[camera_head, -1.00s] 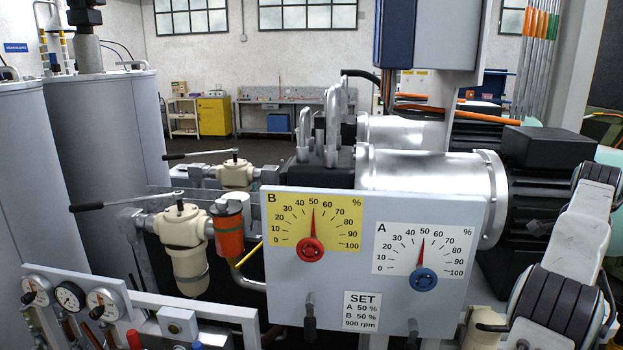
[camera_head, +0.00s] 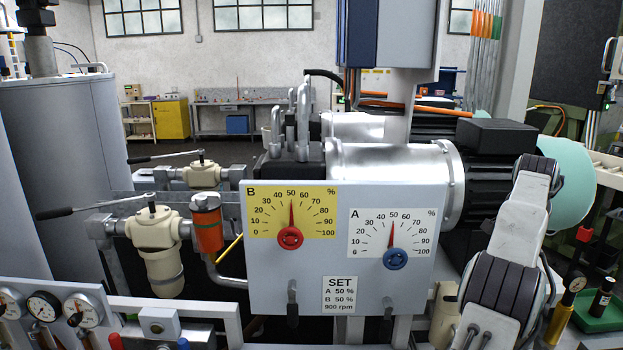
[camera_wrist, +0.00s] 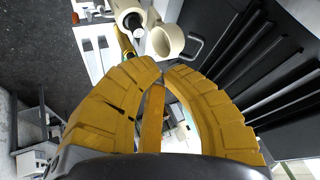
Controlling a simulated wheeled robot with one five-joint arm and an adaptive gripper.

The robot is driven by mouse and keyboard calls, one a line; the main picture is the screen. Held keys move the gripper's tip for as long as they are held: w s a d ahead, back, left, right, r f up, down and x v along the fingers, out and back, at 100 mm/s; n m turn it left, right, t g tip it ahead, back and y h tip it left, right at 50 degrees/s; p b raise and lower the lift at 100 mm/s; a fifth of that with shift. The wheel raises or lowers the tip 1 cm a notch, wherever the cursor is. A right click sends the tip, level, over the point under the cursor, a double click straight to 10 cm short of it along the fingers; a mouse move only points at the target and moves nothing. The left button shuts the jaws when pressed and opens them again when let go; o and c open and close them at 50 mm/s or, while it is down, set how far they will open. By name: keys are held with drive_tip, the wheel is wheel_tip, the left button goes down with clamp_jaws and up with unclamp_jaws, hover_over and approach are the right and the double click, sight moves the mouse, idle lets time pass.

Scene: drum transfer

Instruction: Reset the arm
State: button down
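My arm (camera_head: 518,235) shows at the right of the head view, folded beside the machine. Its gripper is out of that view. In the wrist view my gripper (camera_wrist: 164,68) has two yellow ribbed fingers. They bow outward and their tips come together, with no object seen between the tips. A yellow-orange strip (camera_wrist: 152,118) shows in the opening between the fingers; I cannot tell what it belongs to. Beyond the tips are a cream cylindrical part (camera_wrist: 167,41) and a dark, ribbed surface (camera_wrist: 265,75).
A grey panel (camera_head: 335,262) carries dials B (camera_head: 291,213) and A (camera_head: 393,234), both pointing near 50. Left are a cream filter (camera_head: 160,250), an orange filter (camera_head: 207,225) and gauges (camera_head: 45,307). A green tray (camera_head: 600,318) with a dark bottle (camera_head: 602,297) is at right.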

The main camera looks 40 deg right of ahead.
drive_tip(key=s+a+f+n+y, duration=0.1)
drive_tip(key=a+f+n+y, duration=0.25)
drive_tip(key=f, duration=0.85)
drive_tip(key=s+a+f+n+g+y, duration=0.15)
drive_tip(key=a+f, duration=0.25)
drive_tip(key=a, duration=0.4)
drive_tip(key=a+r+n+t, duration=0.1)
drive_tip(key=a+n, duration=0.4)
drive_tip(key=a, duration=1.1)
drive_tip(key=w+a+r+n+t+y+b, duration=0.1)
drive_tip(key=a+n, duration=0.4)
drive_tip(key=a, duration=1.2)
drive_tip(key=w+a+r+n+t+y, duration=0.1)
drive_tip(key=a+n, duration=0.4)
drive_tip(key=a, duration=1.1)
wheel_tip(320, 180, up, 2)
drive_tip(key=shift+a+r+t, duration=0.15)
drive_tip(key=shift+r+t, duration=0.1)
drive_tip(key=shift+t, duration=0.4)
drive_tip(key=shift+w, duration=0.1)
